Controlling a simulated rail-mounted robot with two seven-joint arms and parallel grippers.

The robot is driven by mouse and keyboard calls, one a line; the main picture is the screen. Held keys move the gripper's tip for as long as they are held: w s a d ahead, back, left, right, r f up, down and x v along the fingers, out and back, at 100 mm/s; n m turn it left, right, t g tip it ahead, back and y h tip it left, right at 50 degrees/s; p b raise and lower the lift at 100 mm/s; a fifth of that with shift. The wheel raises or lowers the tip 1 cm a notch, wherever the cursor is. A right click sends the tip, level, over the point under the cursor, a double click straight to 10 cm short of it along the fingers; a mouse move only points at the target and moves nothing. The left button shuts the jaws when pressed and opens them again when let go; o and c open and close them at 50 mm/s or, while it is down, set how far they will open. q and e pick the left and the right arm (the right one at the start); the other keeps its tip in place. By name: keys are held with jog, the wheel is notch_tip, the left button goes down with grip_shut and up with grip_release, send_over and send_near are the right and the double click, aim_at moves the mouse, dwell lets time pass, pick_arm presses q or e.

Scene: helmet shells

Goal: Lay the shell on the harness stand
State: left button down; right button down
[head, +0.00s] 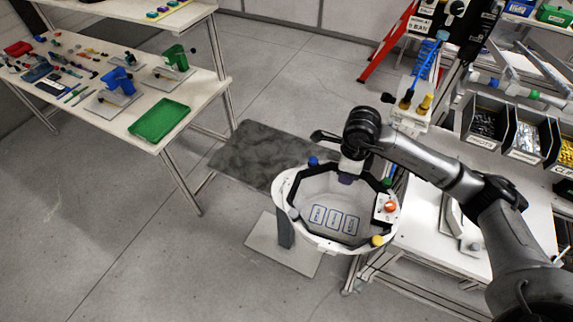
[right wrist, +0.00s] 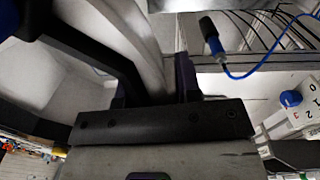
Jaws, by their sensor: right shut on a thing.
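A white oval shell (head: 284,190) is at the centre of the head view. A black many-sided frame (head: 300,212) with coloured knobs at its corners lines its inside, and printed labels show on its grey floor. My right gripper (head: 347,177) is shut on the shell's far rim. In the right wrist view the pale curved rim (right wrist: 148,50) runs between the fingers. Under the shell a grey post (head: 285,233) on a flat base plate (head: 265,251) partly shows, perhaps the harness stand. The shell hides its top, so I cannot tell whether they touch. My left gripper is out of view.
A white workbench (head: 425,215) with parts bins (head: 485,122) stands close on the right. A dark mat (head: 255,150) lies on the floor behind the shell. A table at the far left holds tools and a green tray (head: 158,120). The floor between is clear.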

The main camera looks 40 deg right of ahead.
jog(key=m, duration=0.4)
jog(key=d+m, duration=0.1)
jog(key=m, duration=0.1)
jog(key=shift+w+d+r, duration=0.1)
jog(key=shift+w+r, duration=0.1)
jog(key=shift+w, duration=0.2)
jog(key=w+a+f+m+p, duration=0.1)
jog(key=w+a+f+m, duration=0.3)
jog(key=w+f+m, duration=0.7)
jog(key=m, duration=0.6)
jog(key=shift+m+p, duration=0.3)
jog(key=shift+m, duration=0.1)
jog(key=shift+w, duration=0.1)
